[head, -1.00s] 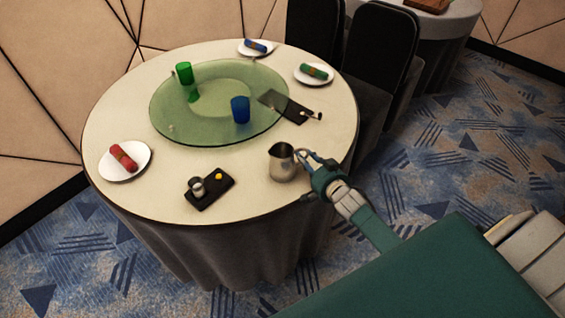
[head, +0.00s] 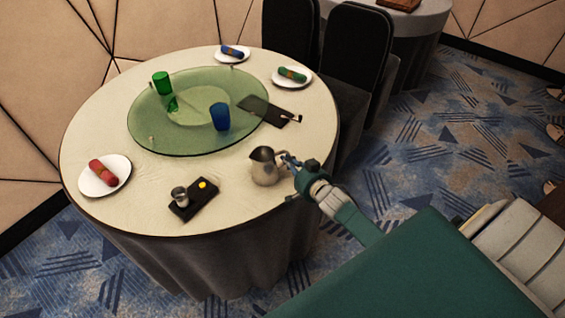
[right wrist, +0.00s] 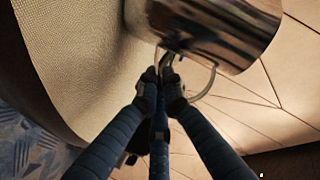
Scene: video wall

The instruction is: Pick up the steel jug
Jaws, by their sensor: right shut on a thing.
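The steel jug (head: 264,170) is at the right edge of the round table, its spout up and its handle toward my arm. My right gripper (head: 289,162) is beside it, shut on the handle. In the right wrist view the shiny jug body (right wrist: 215,28) fills the top, and the fingers (right wrist: 163,78) close around its looped handle. The jug looks upright in the head view; I cannot tell whether its base touches the cloth. My left gripper is not in view.
The round table (head: 150,222) holds a green glass turntable (head: 180,145) with a green cup (head: 160,83) and a blue cup (head: 220,117). A dark tray (head: 205,205) with a small metal cup is left of the jug. Black chairs (head: 357,65) stand behind.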

